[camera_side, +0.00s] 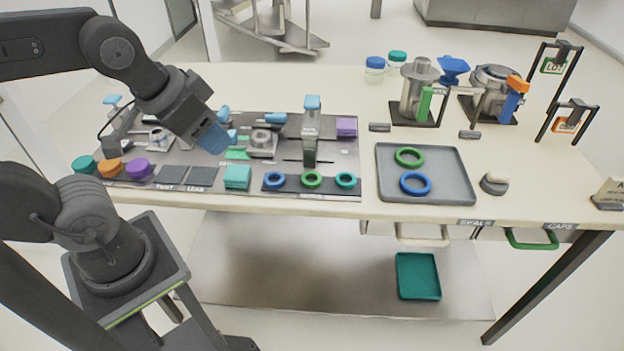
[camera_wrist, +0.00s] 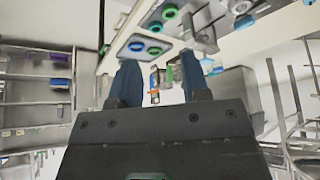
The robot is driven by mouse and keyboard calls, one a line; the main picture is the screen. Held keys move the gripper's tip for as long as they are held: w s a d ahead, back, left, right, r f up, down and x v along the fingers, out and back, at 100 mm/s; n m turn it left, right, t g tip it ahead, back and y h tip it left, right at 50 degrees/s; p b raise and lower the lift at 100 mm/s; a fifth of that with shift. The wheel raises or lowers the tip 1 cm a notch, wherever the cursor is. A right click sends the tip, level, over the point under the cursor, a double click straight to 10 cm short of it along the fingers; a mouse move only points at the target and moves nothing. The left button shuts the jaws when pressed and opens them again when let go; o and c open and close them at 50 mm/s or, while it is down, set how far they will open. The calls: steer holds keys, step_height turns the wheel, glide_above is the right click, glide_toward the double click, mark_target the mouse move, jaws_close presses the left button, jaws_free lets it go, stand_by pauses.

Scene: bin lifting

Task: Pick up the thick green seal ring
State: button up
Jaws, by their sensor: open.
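A green ring (camera_side: 409,157) lies in the grey tray (camera_side: 425,194) on the right half of the table, behind a blue ring (camera_side: 416,184). Another green ring (camera_side: 312,180) sits on a dark strip at the table's front, between a blue ring (camera_side: 274,180) and a teal ring (camera_side: 345,180). The green ring in the tray looks larger, but I cannot judge thickness surely. My gripper (camera_side: 212,138) is open and empty above the left part of the dark work mat, well left of the tray. In the wrist view my blue fingers (camera_wrist: 160,82) are spread apart, with small rings beyond them.
An upright fixture with a blue top (camera_side: 311,125) stands between my gripper and the tray. Metal vessels (camera_side: 419,90) stand behind the tray. A grey knob-like piece (camera_side: 495,183) lies right of it. The space directly above the tray looks clear.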

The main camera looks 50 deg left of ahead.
stand_by(0.4)
steer(key=o, duration=0.6)
steer(key=n+g, duration=0.6)
steer(key=n, duration=0.3)
glide_above(311, 176)
steer(key=d, duration=0.2)
step_height(311, 176, down, 9)
steer(key=f, duration=0.8)
steer(key=shift+s+a, duration=0.15)
steer(key=shift+s, duration=0.25)
steer(key=shift+s+a+f, duration=0.1)
steer(key=shift+f, duration=1.3)
steer(key=shift+s+f, duration=0.1)
steer(key=shift+f, duration=1.25)
